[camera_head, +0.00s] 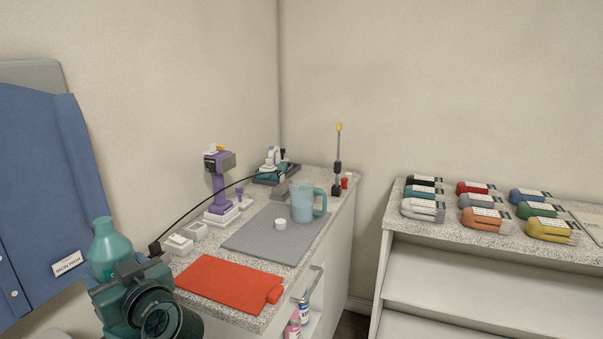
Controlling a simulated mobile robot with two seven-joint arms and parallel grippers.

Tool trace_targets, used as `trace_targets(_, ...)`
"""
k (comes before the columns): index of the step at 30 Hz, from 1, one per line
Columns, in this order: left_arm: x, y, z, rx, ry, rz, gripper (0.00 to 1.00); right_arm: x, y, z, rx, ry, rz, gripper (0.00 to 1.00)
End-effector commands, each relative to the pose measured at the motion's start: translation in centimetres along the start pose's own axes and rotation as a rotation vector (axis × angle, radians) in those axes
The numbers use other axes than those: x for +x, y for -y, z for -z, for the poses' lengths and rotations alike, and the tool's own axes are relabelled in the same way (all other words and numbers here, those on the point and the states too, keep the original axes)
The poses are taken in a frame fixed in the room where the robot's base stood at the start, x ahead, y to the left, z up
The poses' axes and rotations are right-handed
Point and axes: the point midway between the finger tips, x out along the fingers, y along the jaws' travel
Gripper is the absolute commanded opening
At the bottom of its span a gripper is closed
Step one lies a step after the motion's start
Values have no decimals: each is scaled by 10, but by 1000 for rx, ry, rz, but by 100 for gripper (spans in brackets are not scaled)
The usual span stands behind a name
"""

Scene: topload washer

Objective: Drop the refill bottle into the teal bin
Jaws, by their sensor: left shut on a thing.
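A translucent teal bottle (107,248), which appears to be the refill bottle, stands upright at the lower left. My left gripper (127,272) is shut on its lower part, and the dark teal wrist hides the bottle's base. The bottle is in front of a blue shirt and left of the counter. I cannot see the teal bin in this view. My right gripper is not in view.
A blue shirt (40,190) hangs at left. A shelf (480,287) at right carries several coloured bundles.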

Motion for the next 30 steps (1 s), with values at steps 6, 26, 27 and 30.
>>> trace_targets(6, 0, 0, 0, -1, -1, 0, 76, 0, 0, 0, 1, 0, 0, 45)
trace_targets(26, -42, -1, -2, -2, 4, -5, 86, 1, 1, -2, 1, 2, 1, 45)
trace_targets(27, -52, -1, -2, -3, 5, -5, 86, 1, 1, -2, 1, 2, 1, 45)
trace_targets(30, -75, -1, -1, -3, 4, -4, 86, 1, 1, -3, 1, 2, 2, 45)
